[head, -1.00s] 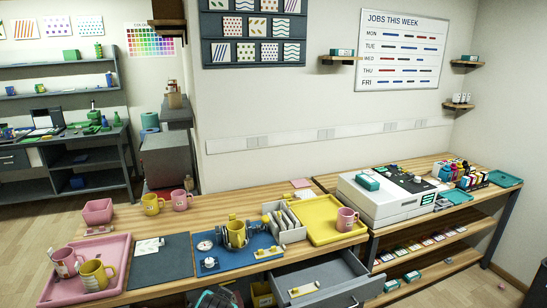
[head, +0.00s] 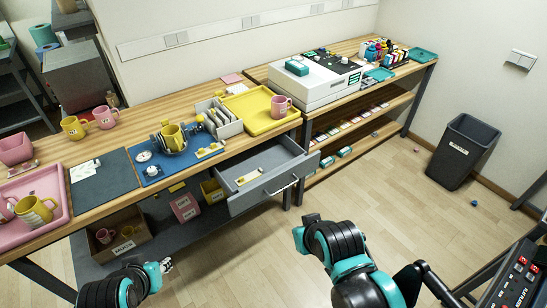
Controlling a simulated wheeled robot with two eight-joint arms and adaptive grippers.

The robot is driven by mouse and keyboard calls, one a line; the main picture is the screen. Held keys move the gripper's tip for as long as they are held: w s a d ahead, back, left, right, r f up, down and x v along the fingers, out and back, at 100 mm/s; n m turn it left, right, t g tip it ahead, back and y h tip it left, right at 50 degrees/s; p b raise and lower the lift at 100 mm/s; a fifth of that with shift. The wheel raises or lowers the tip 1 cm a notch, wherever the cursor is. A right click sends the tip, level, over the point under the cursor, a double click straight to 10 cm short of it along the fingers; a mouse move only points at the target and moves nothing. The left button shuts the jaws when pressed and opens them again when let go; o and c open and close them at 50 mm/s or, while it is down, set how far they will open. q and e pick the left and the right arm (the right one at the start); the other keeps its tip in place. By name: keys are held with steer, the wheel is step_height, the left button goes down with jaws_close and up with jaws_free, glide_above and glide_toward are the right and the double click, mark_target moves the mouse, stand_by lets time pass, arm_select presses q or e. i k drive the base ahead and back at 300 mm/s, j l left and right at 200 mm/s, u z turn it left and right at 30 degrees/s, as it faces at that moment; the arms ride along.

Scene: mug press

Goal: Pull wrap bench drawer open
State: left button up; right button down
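The grey wrap bench drawer (head: 262,167) stands pulled out from under the wooden bench top, with its inside showing. Its pale bar handle (head: 281,187) is on the front face, clear of both arms. A small pale, yellowish item (head: 249,177) lies in it. My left arm is low at the left; its gripper end (head: 165,266) is small and partly hidden, below the bench and apart from the drawer. My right arm is at bottom centre, in front of the drawer; its dark end (head: 312,219) is apart from the handle, and its fingers are not clearly visible.
The bench top bears a yellow tray (head: 262,122) with a pink mug (head: 281,106), a blue mat (head: 150,179) and a pink tray (head: 60,183). A white press (head: 312,88) stands beyond. Under the bench is a mug box (head: 120,247).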

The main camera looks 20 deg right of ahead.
mark_target(283, 162)
steer(key=i+j+z, duration=0.55)
steer(key=z, duration=1.1)
